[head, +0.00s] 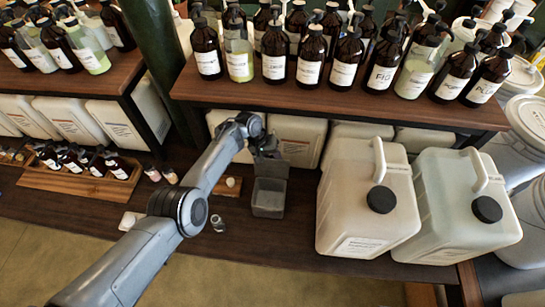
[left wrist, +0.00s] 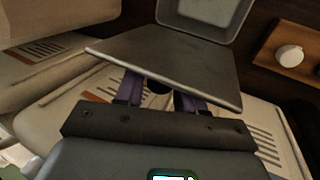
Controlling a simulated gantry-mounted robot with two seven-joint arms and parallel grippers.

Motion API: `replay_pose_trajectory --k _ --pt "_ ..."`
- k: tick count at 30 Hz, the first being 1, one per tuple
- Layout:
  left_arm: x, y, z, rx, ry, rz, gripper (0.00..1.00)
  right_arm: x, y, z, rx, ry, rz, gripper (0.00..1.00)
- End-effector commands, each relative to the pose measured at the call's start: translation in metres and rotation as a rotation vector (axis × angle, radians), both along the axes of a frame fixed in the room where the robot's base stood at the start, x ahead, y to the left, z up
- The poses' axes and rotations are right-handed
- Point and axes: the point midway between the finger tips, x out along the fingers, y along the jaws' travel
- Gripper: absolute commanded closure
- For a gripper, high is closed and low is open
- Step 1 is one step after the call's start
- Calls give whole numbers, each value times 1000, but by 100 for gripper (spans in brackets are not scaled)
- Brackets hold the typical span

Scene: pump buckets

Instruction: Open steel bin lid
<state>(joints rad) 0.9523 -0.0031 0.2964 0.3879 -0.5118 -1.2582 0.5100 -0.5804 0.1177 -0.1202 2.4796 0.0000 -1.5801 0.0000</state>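The small grey steel bin (head: 268,200) stands on the lower wooden shelf in the middle of the head view. Its flat lid (head: 272,167) is raised at the back, and the bin's mouth shows. In the left wrist view the lid (left wrist: 175,62) lies across the middle, with the bin's open inside (left wrist: 205,12) beyond it. My left gripper (head: 267,150) is at the back of the raised lid. Its two purple fingers (left wrist: 158,90) are spread apart and run up to the lid, which hides their tips; contact cannot be told. My right gripper is not in view.
Two large white jugs (head: 370,200) with black caps stand right of the bin. White containers (head: 298,140) line the shelf behind it. An upper shelf (head: 340,108) with several brown pump bottles overhangs the back. A small metal cup (head: 217,223) sits left of the bin.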

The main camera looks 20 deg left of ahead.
Motion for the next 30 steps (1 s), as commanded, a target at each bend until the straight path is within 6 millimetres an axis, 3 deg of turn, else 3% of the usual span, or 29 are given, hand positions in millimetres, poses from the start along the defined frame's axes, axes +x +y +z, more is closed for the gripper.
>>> replay_pose_trajectory --k 14,24,30 --pt "0 3 9 0 -3 -1 52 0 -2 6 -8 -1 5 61" --pt "-5 22 58 2 -3 0 52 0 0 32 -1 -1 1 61" --pt "-7 32 84 0 -3 -1 52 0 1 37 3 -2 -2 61"
